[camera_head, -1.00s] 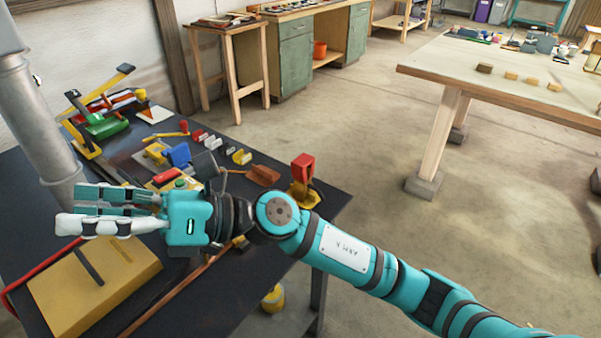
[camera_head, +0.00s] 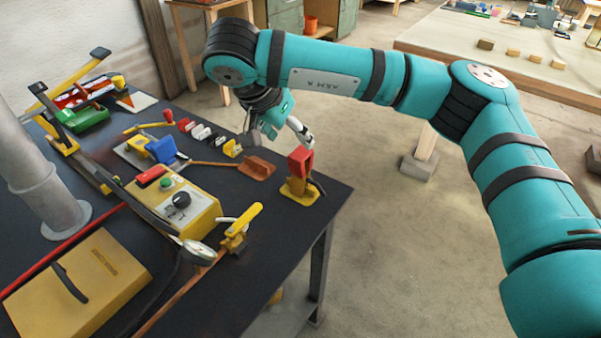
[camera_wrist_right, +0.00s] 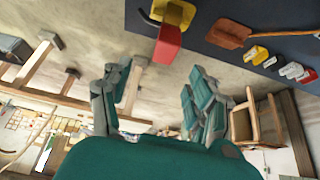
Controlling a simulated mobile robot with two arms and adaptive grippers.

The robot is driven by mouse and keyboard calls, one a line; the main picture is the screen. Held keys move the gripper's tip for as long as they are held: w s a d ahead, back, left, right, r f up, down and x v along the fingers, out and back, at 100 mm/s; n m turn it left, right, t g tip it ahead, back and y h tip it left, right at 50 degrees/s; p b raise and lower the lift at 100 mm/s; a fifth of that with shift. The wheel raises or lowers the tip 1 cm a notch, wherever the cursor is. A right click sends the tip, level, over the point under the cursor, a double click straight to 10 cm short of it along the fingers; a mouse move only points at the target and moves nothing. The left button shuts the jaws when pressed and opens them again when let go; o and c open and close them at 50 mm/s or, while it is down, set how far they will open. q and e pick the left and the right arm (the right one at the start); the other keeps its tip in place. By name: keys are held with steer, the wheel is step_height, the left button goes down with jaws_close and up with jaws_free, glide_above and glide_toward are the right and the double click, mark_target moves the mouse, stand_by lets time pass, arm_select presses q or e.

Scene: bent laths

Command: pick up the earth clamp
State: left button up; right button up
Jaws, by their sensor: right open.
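A red block on a yellow base (camera_head: 300,175) stands upright near the table's right edge, with a dark cable-like part beside it. It fits the earth clamp best, though I cannot be sure of its name. It also shows at the top of the right wrist view (camera_wrist_right: 168,42). My right gripper (camera_head: 279,141) is open and empty, above the table's far right edge and up and left of the red-and-yellow piece, apart from it. In the right wrist view its spread fingers (camera_wrist_right: 160,98) have nothing between them close by. My left gripper is not in view.
A brown paddle-shaped piece (camera_head: 257,168) lies left of the red-and-yellow piece. Several small coloured blocks (camera_head: 202,132) form a row behind. A yellow control box (camera_head: 175,205), a yellow lever clamp (camera_head: 238,228) and a yellow case (camera_head: 78,285) occupy the nearer table. Dark tabletop (camera_head: 285,235) is bare at front right.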

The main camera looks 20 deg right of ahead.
mark_target(303, 154)
steer(key=x, duration=0.8)
steer(key=shift+w+f, duration=0.1)
steer(key=shift+f, duration=0.1)
steer(key=shift+p+x, duration=0.4)
steer(key=shift+x, duration=0.45)
steer(key=x, duration=0.3)
steer(key=p+x, duration=0.1)
steer(key=shift+w+a+f, duration=0.15)
steer(key=shift+w+a, duration=0.05)
steer(key=shift+w, duration=0.15)
steer(key=shift+c, duration=0.3)
jaws_close()
